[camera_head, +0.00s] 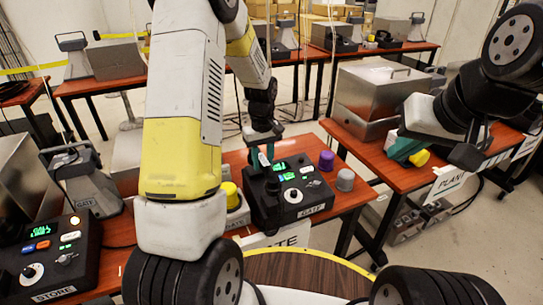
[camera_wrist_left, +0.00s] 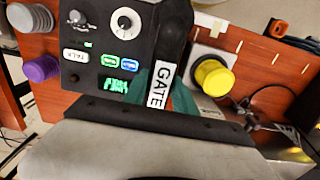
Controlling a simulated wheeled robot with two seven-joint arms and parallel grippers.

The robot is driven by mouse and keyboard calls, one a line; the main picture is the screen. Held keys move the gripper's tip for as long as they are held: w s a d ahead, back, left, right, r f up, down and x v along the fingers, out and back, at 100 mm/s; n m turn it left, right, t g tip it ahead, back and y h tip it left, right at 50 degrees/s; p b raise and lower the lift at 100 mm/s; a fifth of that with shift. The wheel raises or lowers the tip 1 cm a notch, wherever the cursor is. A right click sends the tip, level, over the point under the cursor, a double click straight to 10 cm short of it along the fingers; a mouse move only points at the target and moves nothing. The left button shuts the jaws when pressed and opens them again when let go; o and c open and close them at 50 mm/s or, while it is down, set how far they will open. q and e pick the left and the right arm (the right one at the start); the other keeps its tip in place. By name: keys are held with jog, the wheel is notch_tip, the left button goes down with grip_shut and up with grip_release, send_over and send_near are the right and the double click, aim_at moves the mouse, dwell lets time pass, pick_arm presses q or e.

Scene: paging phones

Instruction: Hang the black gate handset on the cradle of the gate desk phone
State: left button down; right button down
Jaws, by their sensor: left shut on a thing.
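The gate desk phone (camera_head: 292,203) is a black box with a lit green display, buttons and a knob, on the middle table. It also shows in the left wrist view (camera_wrist_left: 93,80). My left gripper (camera_head: 262,153) has teal fingers and is over the phone's left side. In the wrist view it (camera_wrist_left: 161,88) is shut on the black gate handset (camera_wrist_left: 177,38), whose white label reads GATE. The handset lies along the phone's edge there; I cannot tell whether it touches the cradle, which is hidden. My right gripper (camera_head: 405,149) is at the right table; its opening is unclear.
A yellow knob (camera_wrist_left: 213,76) stands beside the phone. Purple (camera_head: 326,160) and grey (camera_head: 345,180) knobs stand on its other side. The STORE phone (camera_head: 50,262) is at the left. A yellow piece (camera_head: 420,158) is beside my right gripper. A metal case (camera_head: 375,95) stands behind.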

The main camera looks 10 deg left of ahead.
pick_arm(q)
jog(key=shift+w+a, duration=0.15)
jog(key=shift+w, duration=0.25)
jog(key=shift+f, duration=1.75)
jog(key=shift+f, duration=0.15)
jog(key=c, duration=1)
grip_release()
